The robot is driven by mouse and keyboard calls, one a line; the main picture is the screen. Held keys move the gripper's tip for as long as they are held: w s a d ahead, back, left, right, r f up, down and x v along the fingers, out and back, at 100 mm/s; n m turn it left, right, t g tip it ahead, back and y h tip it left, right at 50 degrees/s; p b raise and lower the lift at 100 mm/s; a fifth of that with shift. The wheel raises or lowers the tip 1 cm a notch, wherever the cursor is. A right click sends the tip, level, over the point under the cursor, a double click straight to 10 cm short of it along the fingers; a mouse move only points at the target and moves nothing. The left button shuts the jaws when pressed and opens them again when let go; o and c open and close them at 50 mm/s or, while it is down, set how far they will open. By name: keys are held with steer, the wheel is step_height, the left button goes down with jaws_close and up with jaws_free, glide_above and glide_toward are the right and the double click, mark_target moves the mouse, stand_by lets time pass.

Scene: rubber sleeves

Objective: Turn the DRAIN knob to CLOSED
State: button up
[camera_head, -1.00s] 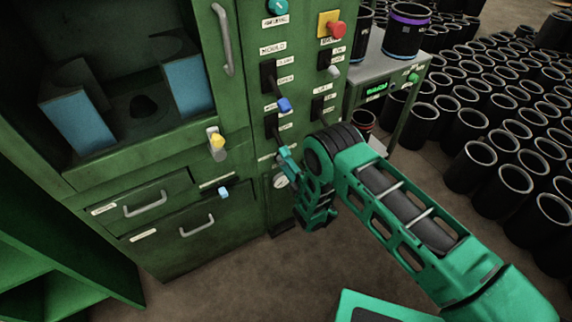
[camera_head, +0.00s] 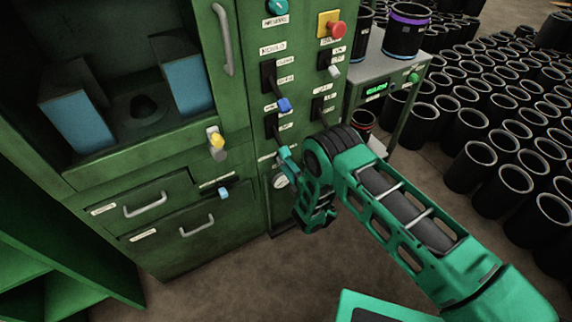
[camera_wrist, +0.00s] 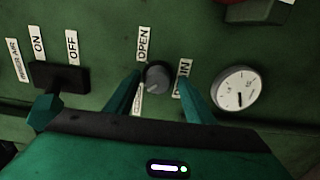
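The DRAIN knob (camera_wrist: 158,76) is a small dark round knob with a grey face, on the green panel in the wrist view. An OPEN label (camera_wrist: 143,44) is above it, a label partly reading "IN" (camera_wrist: 184,78) to its right, and another partly hidden label (camera_wrist: 137,103) at its lower left. My gripper (camera_wrist: 159,82) is open, with one teal finger on each side of the knob. I cannot tell whether the fingers touch it. In the head view my gripper (camera_head: 288,163) is at the lower panel and the knob is hidden.
A dark switch (camera_wrist: 60,77) with ON and OFF labels is left of the knob, and a round gauge (camera_wrist: 236,88) is right. A blue-tipped lever (camera_head: 284,104) sits above my gripper. A side table (camera_head: 380,72) and many black sleeves (camera_head: 480,150) stand at the right.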

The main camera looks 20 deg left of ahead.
stand_by(0.3)
steer(key=v, duration=1)
steer(key=shift+d, duration=0.25)
steer(key=shift+s, duration=0.2)
